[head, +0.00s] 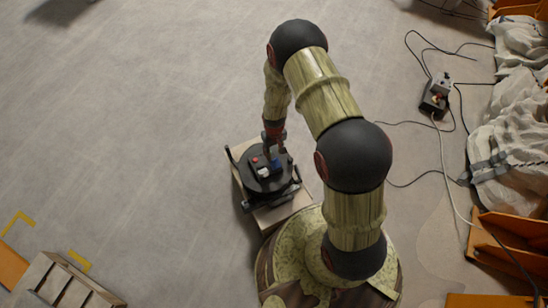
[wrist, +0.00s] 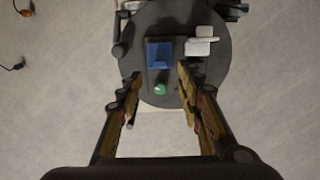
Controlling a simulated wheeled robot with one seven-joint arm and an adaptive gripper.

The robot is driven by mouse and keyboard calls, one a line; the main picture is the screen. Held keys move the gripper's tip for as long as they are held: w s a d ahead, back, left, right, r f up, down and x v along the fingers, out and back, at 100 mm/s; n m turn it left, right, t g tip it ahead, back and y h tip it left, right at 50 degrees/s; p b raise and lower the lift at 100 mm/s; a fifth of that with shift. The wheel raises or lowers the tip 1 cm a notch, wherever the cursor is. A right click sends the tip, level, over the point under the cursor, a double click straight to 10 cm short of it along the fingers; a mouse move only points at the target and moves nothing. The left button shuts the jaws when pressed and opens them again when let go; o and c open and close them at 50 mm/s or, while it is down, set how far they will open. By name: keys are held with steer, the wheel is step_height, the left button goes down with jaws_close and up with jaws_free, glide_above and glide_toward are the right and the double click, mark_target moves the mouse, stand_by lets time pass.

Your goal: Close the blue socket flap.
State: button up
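The blue socket flap (wrist: 159,55) is on a round black reel top (wrist: 135,60), just ahead of my gripper in the wrist view. Its upper and lower parts differ in shade; I cannot tell its exact angle. It also shows as a small blue patch (head: 277,163) in the head view, partly covered by my gripper. My gripper (wrist: 158,80) is open, with one finger on each side and nothing between the tips that it grips. A green round knob (wrist: 160,89) appears between the fingers, below the blue flap.
A white socket (wrist: 199,46) with a raised-looking lid is right of the blue flap. The reel stands on a light box (head: 270,218). A power strip (head: 435,98) with cables lies on the floor at the right.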

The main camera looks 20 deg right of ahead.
mark_target(275, 164)
step_height(275, 164, down, 6)
steer(key=shift+r+b, duration=0.25)
steer(key=shift+b, duration=0.4)
steer(key=c, duration=0.3)
steer(key=c, duration=0.4)
steer(key=shift+c, duration=0.2)
steer(key=shift+w, duration=0.1)
